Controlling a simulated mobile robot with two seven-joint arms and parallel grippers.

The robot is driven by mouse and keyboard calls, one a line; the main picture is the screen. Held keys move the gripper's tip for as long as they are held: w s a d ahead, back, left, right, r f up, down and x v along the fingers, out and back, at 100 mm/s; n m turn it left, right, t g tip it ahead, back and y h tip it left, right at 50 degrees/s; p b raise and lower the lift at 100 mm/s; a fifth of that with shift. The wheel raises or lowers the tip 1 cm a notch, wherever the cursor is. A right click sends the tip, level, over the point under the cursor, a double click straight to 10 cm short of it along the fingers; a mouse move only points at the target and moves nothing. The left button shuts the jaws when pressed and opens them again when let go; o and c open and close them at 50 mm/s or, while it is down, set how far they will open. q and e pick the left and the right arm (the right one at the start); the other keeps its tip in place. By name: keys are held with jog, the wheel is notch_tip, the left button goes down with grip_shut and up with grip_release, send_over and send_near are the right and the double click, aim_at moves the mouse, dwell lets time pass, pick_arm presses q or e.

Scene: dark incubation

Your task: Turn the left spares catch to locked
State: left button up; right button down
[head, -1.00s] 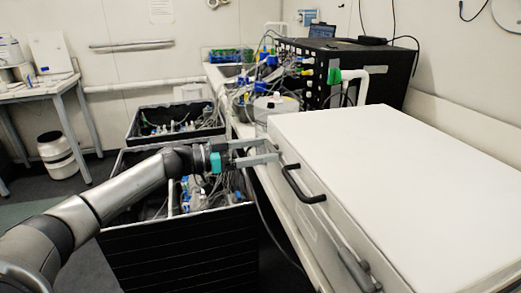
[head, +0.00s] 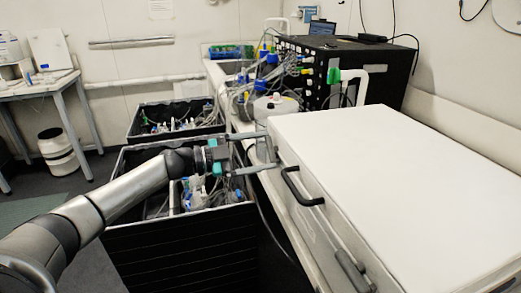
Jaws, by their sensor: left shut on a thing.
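A large white case (head: 400,180) lies on the bench at the right, with a black handle (head: 298,188) on its front side. The left spares catch (head: 267,150) is a small grey piece at the far left end of that front side, partly hidden by my fingers. My left gripper (head: 272,153) is at this catch, its two grey fingers one above the other in the picture, shut on it. The exact angle of the catch is too small to tell. My right gripper is not in view.
Another grey catch (head: 352,270) is on the near part of the case front. A black equipment box (head: 350,70) stands behind the case.

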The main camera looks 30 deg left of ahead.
pick_arm(q)
jog(key=m+b, duration=0.1)
jog(key=m, duration=0.4)
jog(key=shift+f+m, duration=0.1)
jog(key=shift+m, duration=0.2)
jog(key=shift+m+b, duration=0.7)
jog(key=shift+m, duration=1.2)
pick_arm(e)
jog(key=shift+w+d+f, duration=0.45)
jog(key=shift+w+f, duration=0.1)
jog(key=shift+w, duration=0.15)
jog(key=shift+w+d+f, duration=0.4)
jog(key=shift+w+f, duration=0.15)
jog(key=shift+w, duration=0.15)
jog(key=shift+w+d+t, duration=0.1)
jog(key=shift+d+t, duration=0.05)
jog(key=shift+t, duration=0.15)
pick_arm(q)
jog(key=o, duration=1.1)
jog(key=shift+s, duration=0.1)
